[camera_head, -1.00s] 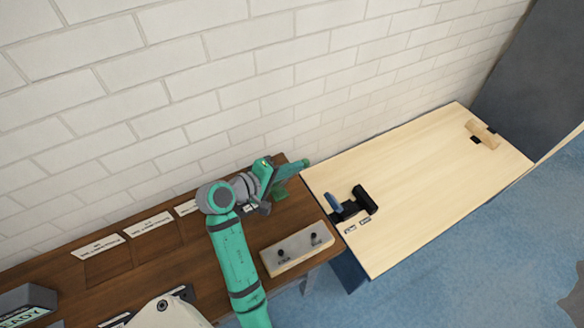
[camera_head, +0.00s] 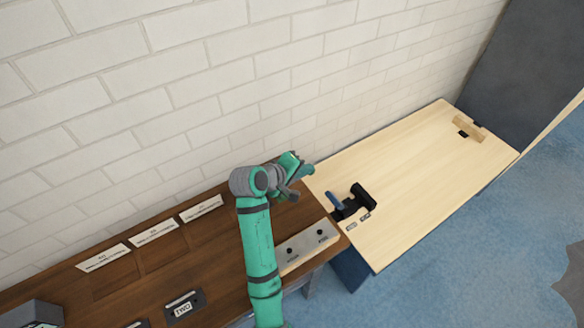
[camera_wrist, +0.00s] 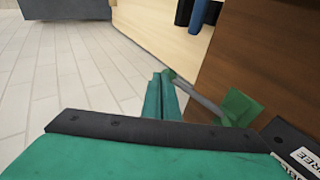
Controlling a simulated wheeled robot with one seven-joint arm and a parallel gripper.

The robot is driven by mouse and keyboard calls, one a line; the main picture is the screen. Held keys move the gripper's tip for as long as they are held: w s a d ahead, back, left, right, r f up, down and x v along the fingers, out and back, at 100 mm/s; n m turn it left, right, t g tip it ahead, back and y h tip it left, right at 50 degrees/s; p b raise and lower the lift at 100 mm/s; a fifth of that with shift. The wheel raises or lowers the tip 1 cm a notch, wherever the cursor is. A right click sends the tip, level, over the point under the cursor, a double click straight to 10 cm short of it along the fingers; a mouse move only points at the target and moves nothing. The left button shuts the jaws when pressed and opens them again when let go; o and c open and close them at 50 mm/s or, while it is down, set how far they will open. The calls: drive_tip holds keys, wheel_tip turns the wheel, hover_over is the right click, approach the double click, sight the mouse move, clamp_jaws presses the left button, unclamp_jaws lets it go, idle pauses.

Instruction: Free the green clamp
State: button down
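The green clamp (camera_wrist: 240,106) stands on the brown bench, with a green block and a grey bar that runs to a small green end. In the wrist view that end lies right beside the tips of my gripper (camera_wrist: 163,80). My two teal fingers lie close together, with nothing visible between them; whether they touch the clamp I cannot tell. In the head view my gripper (camera_head: 290,162) is over the bench's far right corner. The green clamp's end (camera_head: 307,171) shows just right of it, and my arm hides most of the clamp.
The brown bench (camera_head: 215,228) carries white labels (camera_head: 200,208), a black tray (camera_head: 184,305) and a light block with two dark holes (camera_head: 308,247). A pale board (camera_head: 420,170) adjoins it, with a black-and-blue clamp (camera_head: 350,203) near the left end. A brick wall runs behind.

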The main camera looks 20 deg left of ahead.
drive_tip(key=shift+w+d+f, duration=0.15)
drive_tip(key=shift+w+f, duration=0.05)
drive_tip(key=shift+f, duration=0.35)
idle(0.4)
drive_tip(key=shift+r, duration=0.3)
drive_tip(key=s+a+r, duration=0.2)
drive_tip(key=s+r, duration=0.6)
drive_tip(key=r, duration=0.3)
